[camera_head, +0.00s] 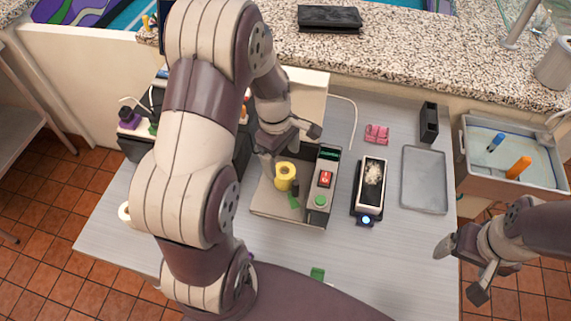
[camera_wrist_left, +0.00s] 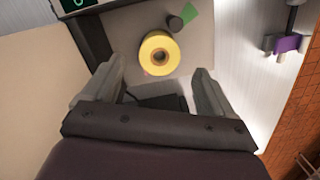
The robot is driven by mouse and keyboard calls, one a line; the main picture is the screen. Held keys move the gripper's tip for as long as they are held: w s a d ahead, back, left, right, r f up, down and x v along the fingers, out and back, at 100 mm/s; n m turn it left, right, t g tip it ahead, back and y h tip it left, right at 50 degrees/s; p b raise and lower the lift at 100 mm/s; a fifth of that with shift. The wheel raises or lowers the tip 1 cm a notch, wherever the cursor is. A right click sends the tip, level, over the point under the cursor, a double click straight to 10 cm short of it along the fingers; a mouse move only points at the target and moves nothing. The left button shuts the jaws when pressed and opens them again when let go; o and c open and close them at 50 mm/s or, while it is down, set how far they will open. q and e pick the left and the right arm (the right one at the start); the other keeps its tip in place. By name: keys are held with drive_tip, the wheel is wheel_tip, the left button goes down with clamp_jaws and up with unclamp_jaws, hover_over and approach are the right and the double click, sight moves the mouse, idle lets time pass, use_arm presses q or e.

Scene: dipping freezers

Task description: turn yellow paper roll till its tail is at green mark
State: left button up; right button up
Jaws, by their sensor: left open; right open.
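The yellow paper roll (camera_head: 285,176) stands on a beige tray-like base beside a control box (camera_head: 322,185). It also shows in the left wrist view (camera_wrist_left: 147,45), end-on with its core hole visible. A green mark (camera_head: 294,201) lies in front of the roll; in the left wrist view a green patch (camera_wrist_left: 190,12) is beyond it, next to a dark peg (camera_wrist_left: 175,24). I cannot make out the paper's tail. My left gripper (camera_head: 290,141) is open above the roll, its fingers (camera_wrist_left: 162,72) apart and empty. My right gripper (camera_head: 460,270) is open and empty at the table's right edge.
Right of the control box are a black device with a pale top (camera_head: 371,184), a grey tray (camera_head: 424,180), pink pieces (camera_head: 376,133) and a black holder (camera_head: 429,122). A bin (camera_head: 474,178) stands at the right. The table front is mostly clear.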

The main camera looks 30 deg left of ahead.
sight(285, 173)
use_arm(q)
drive_tip(key=f, duration=0.5)
drive_tip(key=d+f, duration=0.1)
drive_tip(key=f, duration=0.1)
drive_tip(key=shift+f, duration=0.35)
drive_tip(key=c, duration=1.1)
drive_tip(key=shift+n, duration=0.3)
drive_tip(key=shift+c, duration=0.5)
drive_tip(key=n, duration=0.7)
drive_tip(key=shift+t, duration=0.4)
drive_tip(key=shift+r+m+p, duration=0.1)
drive_tip(key=shift+m+p, duration=0.3)
drive_tip(key=shift+m, duration=0.4)
drive_tip(key=o, duration=1.3)
drive_tip(key=shift+c, duration=0.2)
